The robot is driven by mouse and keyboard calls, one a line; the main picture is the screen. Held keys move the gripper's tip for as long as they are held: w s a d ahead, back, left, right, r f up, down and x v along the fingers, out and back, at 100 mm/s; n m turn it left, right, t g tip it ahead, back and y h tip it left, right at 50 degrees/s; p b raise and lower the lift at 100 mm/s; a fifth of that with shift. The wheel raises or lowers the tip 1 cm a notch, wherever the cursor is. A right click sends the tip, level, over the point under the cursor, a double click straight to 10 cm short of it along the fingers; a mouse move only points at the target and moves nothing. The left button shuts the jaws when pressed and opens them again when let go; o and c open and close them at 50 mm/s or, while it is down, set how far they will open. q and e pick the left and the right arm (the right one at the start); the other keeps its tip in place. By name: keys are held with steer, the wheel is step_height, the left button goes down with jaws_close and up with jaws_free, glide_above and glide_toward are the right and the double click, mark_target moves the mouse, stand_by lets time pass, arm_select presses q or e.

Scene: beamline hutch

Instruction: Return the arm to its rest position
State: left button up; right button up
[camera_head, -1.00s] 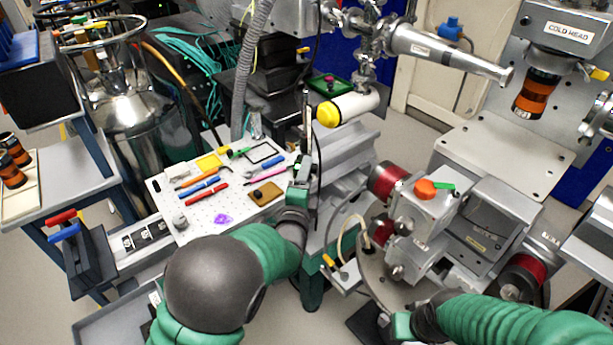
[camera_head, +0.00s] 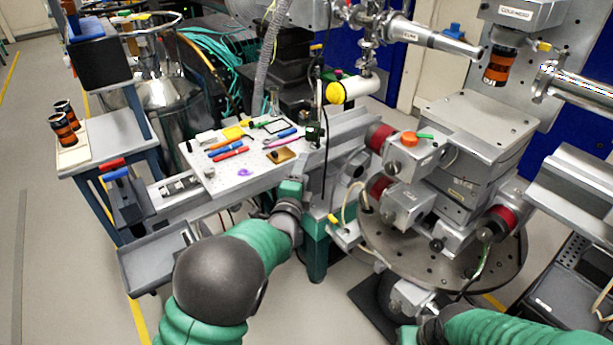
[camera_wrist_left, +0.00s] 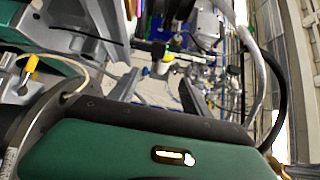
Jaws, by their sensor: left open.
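My left arm (camera_head: 225,270) comes in from the lower left, bent, with a dark round elbow and green sleeves. Its gripper (camera_head: 289,190) is beside the front right corner of the white perforated board (camera_head: 225,178), by the grey stage. In the left wrist view the two dark fingers of the gripper (camera_wrist_left: 160,88) stand apart with nothing seen between them. My right arm (camera_head: 500,325) lies along the bottom right edge. Its green end (camera_head: 407,335) is cut by the frame, and its fingers do not show.
Pens and small tools lie on the board. A grey tray (camera_head: 150,262) sits at left. A side table (camera_head: 90,150) holds two orange-black cylinders. Floor at far left is clear.

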arm_select(q)
steer(key=s+a+f+n+g+y, duration=0.2)
steer(key=s+a+f+n+g, duration=0.4)
steer(key=s+a+f+n, duration=0.25)
steer(key=s+a+f+n+g, duration=0.1)
steer(key=s+f+n+g, duration=0.15)
steer(key=s, duration=0.55)
steer(key=s+a+f+n+g, duration=0.2)
steer(key=s+n+g, duration=0.15)
steer(key=s, duration=0.55)
steer(key=s+a+f+n+g, duration=0.15)
steer(key=s+n, duration=0.25)
steer(key=s, duration=0.4)
step_height(320, 180, up, 14)
steer(key=s+n+g+p, duration=0.1)
steer(key=s+p, duration=0.2)
steer(key=p, duration=1.2)
steer(key=shift+d+r+g+y, duration=0.15)
steer(key=shift+r+g+y, duration=0.05)
steer(key=shift+g+y, duration=0.15)
arm_select(e)
steer(key=w+v, duration=0.1)
steer(key=v, duration=0.6)
steer(key=w+r+v, duration=0.1)
steer(key=w+v, duration=0.1)
steer(key=v, duration=0.5)
steer(key=shift+w+r, duration=0.25)
steer(key=shift+r, duration=0.05)
steer(key=shift+o, duration=0.3)
